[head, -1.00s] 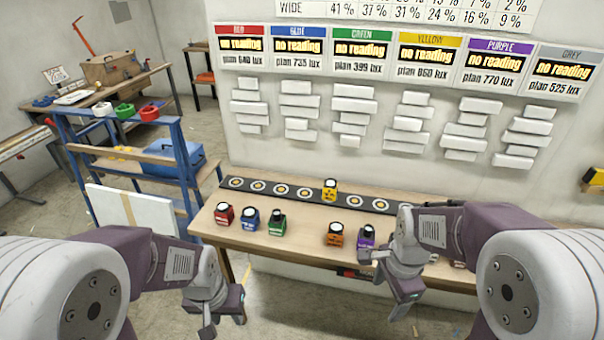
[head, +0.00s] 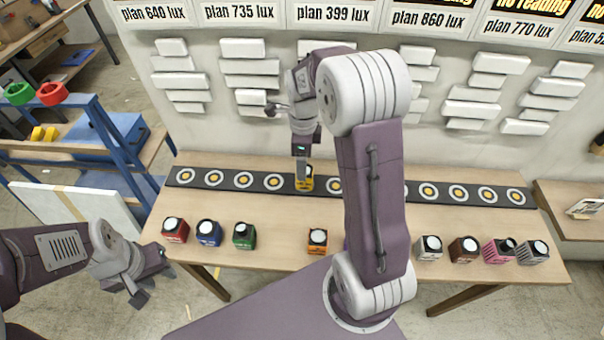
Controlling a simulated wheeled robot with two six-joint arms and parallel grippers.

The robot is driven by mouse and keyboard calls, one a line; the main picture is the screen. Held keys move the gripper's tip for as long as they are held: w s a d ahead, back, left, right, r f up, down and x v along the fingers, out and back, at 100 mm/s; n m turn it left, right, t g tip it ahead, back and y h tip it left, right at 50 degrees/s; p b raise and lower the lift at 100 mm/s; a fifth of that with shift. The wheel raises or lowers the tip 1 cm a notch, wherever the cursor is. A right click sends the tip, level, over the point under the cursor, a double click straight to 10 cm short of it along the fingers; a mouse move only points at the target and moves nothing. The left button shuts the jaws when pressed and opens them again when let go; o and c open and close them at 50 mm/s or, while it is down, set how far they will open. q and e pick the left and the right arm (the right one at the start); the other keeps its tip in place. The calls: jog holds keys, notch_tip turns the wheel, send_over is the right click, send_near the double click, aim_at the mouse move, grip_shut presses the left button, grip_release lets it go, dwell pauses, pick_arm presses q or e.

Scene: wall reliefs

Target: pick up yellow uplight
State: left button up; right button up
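The yellow uplight (head: 308,184) stands on the black strip with ringed spots (head: 240,181) along the back of the table. My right gripper (head: 302,176) points down at it from above, and a finger covers part of its front. Whether the fingers touch the uplight or are closed on it cannot be told. My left gripper (head: 152,284) is open and empty at the lower left, in front of the table's left end and well away from the uplight.
Red (head: 175,231), blue (head: 209,233), green (head: 244,237) and orange (head: 317,241) uplights stand in front of the strip. White (head: 428,248), brown (head: 464,250), pink (head: 499,252) and grey (head: 533,252) ones stand at the right. My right arm hides the table between. Pale blocks stick out from the wall.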

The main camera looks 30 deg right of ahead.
aim_at(308, 184)
jog(key=f, duration=0.1)
jog(key=w+f, duration=0.1)
jog(key=shift+f, duration=0.35)
jog(key=f, duration=0.4)
jog(key=shift+s+f, duration=0.35)
jog(key=shift+s, duration=0.05)
jog(key=shift+w+f, duration=0.15)
jog(key=shift+f, duration=0.05)
jog(key=shift+r, duration=0.1)
grip_shut()
